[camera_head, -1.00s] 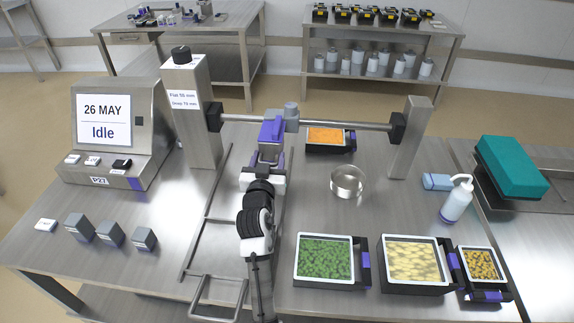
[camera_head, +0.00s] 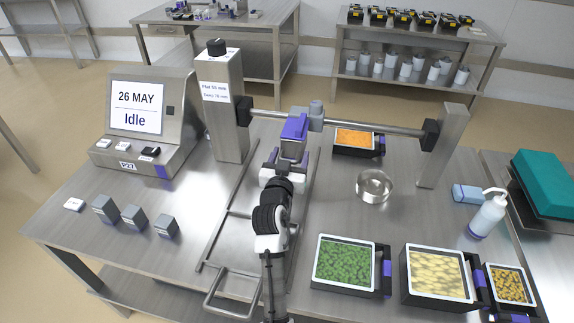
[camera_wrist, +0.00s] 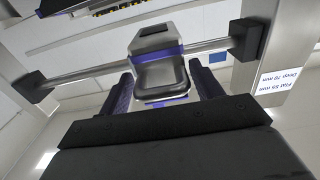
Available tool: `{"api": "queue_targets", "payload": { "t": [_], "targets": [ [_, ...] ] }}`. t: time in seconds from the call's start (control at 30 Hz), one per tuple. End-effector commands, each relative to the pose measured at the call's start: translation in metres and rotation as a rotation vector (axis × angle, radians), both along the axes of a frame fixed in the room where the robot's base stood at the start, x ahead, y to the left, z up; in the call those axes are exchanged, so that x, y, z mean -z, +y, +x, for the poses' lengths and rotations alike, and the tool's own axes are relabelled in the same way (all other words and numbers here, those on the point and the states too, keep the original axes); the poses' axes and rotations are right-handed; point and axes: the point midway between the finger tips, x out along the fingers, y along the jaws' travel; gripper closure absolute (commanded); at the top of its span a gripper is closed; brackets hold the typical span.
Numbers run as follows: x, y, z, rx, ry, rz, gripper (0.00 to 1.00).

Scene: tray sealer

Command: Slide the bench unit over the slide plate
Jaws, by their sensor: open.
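A unit with a purple block (camera_head: 294,127) and a grey carriage (camera_head: 316,113) sits on the crossbar; I take it to be the bench unit. In the wrist view its grey body with a purple band (camera_wrist: 160,75) hangs from the bar. My gripper (camera_head: 289,156) is open at the unit; in the wrist view its dark fingers (camera_wrist: 158,82) stand on either side of the body. Contact cannot be told. A flat railed area with a U-shaped front handle (camera_head: 232,301) lies below and may be the slide plate; my arm hides part of it.
The crossbar (camera_head: 380,127) runs between a left post (camera_head: 222,110) and a right post (camera_head: 443,145). A metal ring (camera_head: 374,186), a green-filled tray (camera_head: 344,264) and other filled trays stand to the right. A display console (camera_head: 140,120) and grey blocks (camera_head: 135,217) stand left.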

Motion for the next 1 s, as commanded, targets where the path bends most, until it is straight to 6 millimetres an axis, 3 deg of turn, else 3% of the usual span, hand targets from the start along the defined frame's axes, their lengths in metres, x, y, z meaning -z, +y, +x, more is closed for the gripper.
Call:
{"api": "queue_targets", "payload": {
  "t": [0.17,0.6,0.8,1.0],
  "targets": [
    [0.003,0.007,-0.023,-0.003,0.0,0.0,0.35],
    [0.003,0.033,-0.112,-0.002,0.0,0.0,0.35],
    [0.001,0.037,-0.129,0.0,0.0,0.0,0.35],
    [0.0,0.038,-0.131,0.0,0.0,0.001,0.35]
  ]
}}
